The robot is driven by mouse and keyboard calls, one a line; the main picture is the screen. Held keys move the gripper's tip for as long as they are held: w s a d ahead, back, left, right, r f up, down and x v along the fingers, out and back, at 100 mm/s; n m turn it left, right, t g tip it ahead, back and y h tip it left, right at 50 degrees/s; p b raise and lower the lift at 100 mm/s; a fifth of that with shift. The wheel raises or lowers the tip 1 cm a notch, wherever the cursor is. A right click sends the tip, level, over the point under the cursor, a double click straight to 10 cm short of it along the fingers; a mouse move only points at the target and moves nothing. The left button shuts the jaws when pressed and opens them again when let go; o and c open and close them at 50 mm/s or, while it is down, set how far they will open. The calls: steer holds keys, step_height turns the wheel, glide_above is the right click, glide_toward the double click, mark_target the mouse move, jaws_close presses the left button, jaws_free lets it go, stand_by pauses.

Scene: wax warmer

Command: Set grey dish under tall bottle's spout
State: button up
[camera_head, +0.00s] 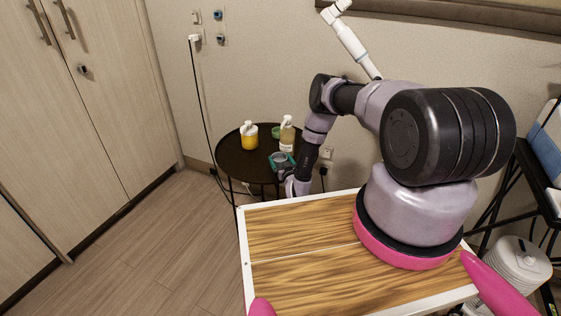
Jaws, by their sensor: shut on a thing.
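The tall bottle (287,137), clear with pale yellow contents and a white pump top, stands upright on the right side of the dark round table (232,161). My gripper (283,164) is at the table's near right side, in front of the tall bottle. It is shut on the small grey dish (280,157), which sits between its teal fingers. Whether the dish touches the table top is too small to tell. The dish is nearer to me than the bottle, slightly to its left. The spout's exact direction is hard to make out.
A shorter yellow bottle (249,138) with a white pump stands left of the tall one. A green item (276,132) lies just behind and left of the tall bottle. The table's left front is clear. A wall and a hanging black cable (204,110) are close behind.

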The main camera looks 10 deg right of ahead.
steer(key=shift+f, duration=0.2)
steer(key=shift+f, duration=0.15)
steer(key=o, duration=1.2)
steer(key=shift+c, duration=0.2)
steer(key=s+d, duration=0.1)
steer(key=s, duration=1.1)
steer(key=shift+r, duration=0.45)
steer(key=shift+d, duration=0.1)
